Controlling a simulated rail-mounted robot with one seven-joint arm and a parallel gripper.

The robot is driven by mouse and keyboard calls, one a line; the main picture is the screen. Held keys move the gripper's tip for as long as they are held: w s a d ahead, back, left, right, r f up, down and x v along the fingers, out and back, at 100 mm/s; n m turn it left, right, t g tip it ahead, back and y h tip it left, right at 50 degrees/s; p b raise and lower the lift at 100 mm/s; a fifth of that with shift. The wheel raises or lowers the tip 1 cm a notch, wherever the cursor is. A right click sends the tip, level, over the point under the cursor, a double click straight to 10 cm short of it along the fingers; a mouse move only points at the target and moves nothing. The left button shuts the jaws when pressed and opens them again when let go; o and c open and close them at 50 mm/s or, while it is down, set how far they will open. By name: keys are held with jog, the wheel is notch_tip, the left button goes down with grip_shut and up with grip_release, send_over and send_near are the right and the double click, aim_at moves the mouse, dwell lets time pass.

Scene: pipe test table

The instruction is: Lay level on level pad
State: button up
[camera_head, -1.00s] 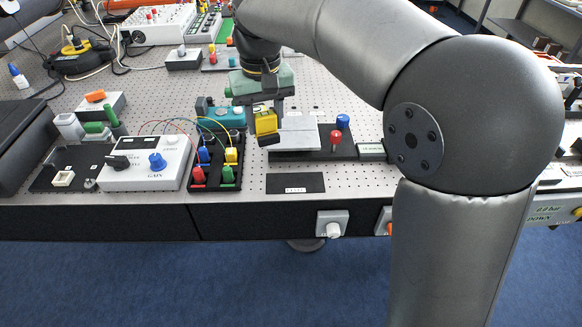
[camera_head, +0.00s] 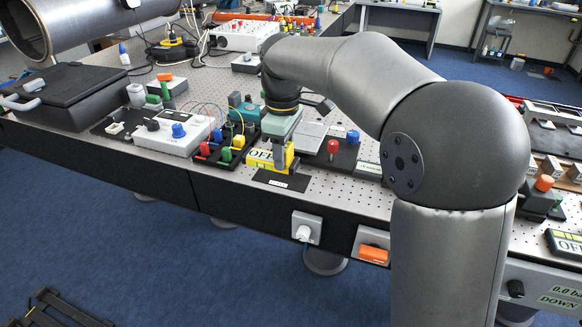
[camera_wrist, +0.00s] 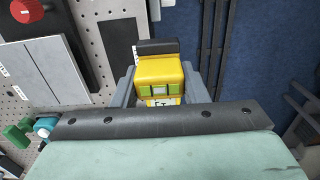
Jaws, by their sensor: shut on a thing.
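My gripper (camera_head: 283,158) is shut on the level, a yellow block (camera_head: 262,161) with a display reading "OFF". In the wrist view the level (camera_wrist: 160,80) sits between the grey fingers, with a black end at its far side. The level pad, a flat black rectangle (camera_head: 296,184) with a small white label, lies near the table's front edge. In the head view the level overlaps the pad's rear part. In the wrist view the pad (camera_wrist: 118,42) shows to the left of the level. I cannot tell the exact gap below the level.
A grey plate (camera_head: 308,135) lies behind the pad, beside a black base with a red knob (camera_head: 334,147). A black block with coloured plugs (camera_head: 221,150) and a white control box (camera_head: 172,134) stand to the left. The table's front edge is close.

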jog(key=w+f, duration=0.2)
jog(key=w+d+f, duration=0.1)
jog(key=w+f, duration=0.1)
jog(key=w+f+p, duration=0.1)
jog(key=w+f, duration=0.1)
jog(key=w, duration=0.1)
jog(key=shift+d+f, duration=0.25)
jog(key=shift+d, duration=0.15)
jog(key=shift+w+f, duration=0.15)
jog(key=shift+f, duration=0.75)
jog(key=shift+w+f, duration=0.1)
jog(key=shift+f, duration=0.8)
jog(key=shift+f, duration=0.1)
jog(key=o, duration=1.2)
jog(key=shift+f, duration=0.1)
notch_tip(320, 180, up, 12)
jog(key=shift+r, duration=0.25)
